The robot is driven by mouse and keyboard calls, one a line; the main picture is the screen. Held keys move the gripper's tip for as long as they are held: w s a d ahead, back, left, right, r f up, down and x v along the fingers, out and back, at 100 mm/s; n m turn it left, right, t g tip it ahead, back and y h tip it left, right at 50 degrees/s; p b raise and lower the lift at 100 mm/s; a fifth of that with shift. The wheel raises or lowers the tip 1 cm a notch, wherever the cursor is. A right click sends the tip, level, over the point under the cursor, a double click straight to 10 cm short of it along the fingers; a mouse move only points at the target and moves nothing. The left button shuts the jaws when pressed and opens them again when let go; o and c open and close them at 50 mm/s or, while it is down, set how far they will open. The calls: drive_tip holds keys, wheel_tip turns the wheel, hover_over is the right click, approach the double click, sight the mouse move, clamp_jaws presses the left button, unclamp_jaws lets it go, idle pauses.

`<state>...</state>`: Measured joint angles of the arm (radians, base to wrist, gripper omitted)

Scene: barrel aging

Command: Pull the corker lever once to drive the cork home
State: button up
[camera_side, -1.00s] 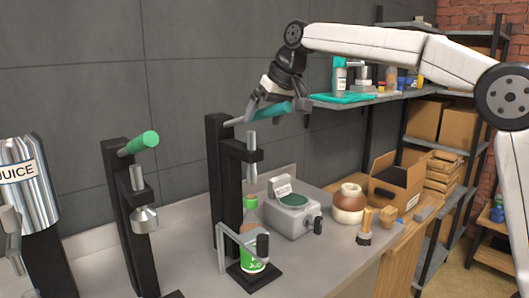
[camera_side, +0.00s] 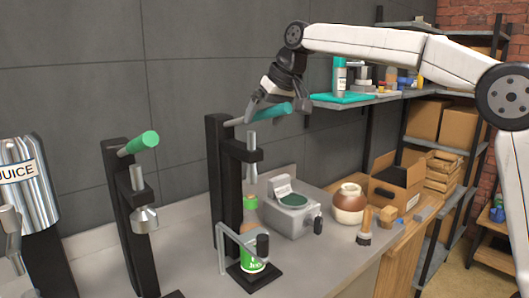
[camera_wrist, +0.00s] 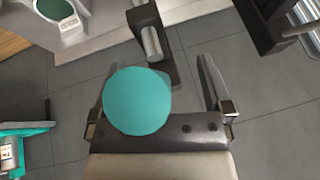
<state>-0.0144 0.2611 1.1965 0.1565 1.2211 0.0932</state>
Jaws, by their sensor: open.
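The corker (camera_side: 223,185) is a black upright stand with a lever that ends in a teal handle (camera_side: 275,113), raised and slanting up to the right. A green-labelled bottle (camera_side: 251,250) stands upright on its base, below the metal plunger (camera_side: 251,141). The cork cannot be made out. My gripper (camera_side: 266,104) is open at the lever handle, with its fingers on either side of it. In the wrist view the round teal handle end (camera_wrist: 137,101) lies between my open fingers, nearer the left one, with a gap to the right finger.
A second black press (camera_side: 130,215) with a green handle stands to the left, beside a juice canister (camera_side: 22,185). A grey box-shaped device (camera_side: 293,212), a brown-and-white jar (camera_side: 349,204) and a brush (camera_side: 365,228) stand to the right. A shelf (camera_side: 385,97) with bottles is behind.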

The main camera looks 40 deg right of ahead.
drive_tip(key=shift+a, duration=0.25)
drive_tip(key=shift+w+a+r, duration=0.1)
drive_tip(key=shift+a+r, duration=0.1)
drive_tip(key=shift+a, duration=0.5)
drive_tip(key=shift+s+a+r, duration=0.1)
drive_tip(key=shift+a+r, duration=0.1)
drive_tip(key=shift+a, duration=0.45)
drive_tip(key=shift+w+a+r, duration=0.1)
drive_tip(key=shift+a+r, duration=0.1)
drive_tip(key=shift+a, duration=0.5)
drive_tip(key=shift+d+f, duration=0.35)
drive_tip(key=shift+d, duration=0.15)
drive_tip(key=shift+s+d+f, duration=0.2)
drive_tip(key=shift+s, duration=0.05)
drive_tip(key=shift+d+f, duration=0.1)
drive_tip(key=shift+d, duration=0.4)
drive_tip(key=shift+s+d+f, duration=0.1)
drive_tip(key=shift+d+f, duration=0.1)
drive_tip(key=shift+d, duration=0.9)
drive_tip(key=shift+d+f, duration=0.2)
drive_tip(key=shift+d, duration=0.85)
